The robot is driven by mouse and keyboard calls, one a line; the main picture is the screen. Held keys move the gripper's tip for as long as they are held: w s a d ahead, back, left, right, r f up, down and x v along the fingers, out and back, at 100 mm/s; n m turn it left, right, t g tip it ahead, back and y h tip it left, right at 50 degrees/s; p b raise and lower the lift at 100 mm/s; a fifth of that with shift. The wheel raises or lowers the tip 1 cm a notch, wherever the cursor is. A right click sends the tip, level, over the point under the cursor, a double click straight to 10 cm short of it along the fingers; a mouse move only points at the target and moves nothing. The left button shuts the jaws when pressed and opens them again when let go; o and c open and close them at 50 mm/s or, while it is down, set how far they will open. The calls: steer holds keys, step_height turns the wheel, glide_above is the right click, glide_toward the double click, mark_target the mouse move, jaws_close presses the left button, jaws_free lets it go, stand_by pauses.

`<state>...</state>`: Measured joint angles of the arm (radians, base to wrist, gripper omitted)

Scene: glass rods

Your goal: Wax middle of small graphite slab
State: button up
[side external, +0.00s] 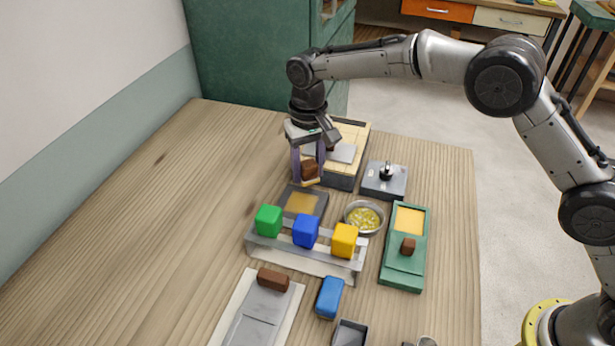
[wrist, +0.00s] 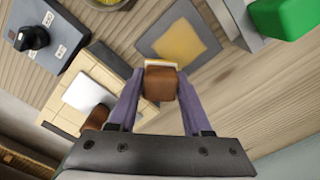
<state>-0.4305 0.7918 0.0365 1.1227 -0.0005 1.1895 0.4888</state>
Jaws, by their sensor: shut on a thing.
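My gripper (side external: 309,174) is shut on a brown block (wrist: 160,84), which has a pale yellowish strip along its lower end. The block also shows between the fingers in the side external view (side external: 310,169). A small dark grey square slab (wrist: 147,46) lies flat on the table, with an amber patch over its middle. In the side external view this slab (side external: 321,209) is just below and in front of my gripper. The held block appears raised above the table and apart from the slab. My fingers hide the block's sides.
A metal rack (side external: 300,262) with green, blue and yellow blocks stands just in front of the slab. A bowl of yellow pieces (side external: 364,217), a knobbed grey box (side external: 370,187) and a green tray (side external: 401,281) are to the right. A tiled block (side external: 353,131) stands behind. The table's left is clear.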

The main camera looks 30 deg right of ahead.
mark_target(307, 162)
steer(key=shift+r, duration=2.1)
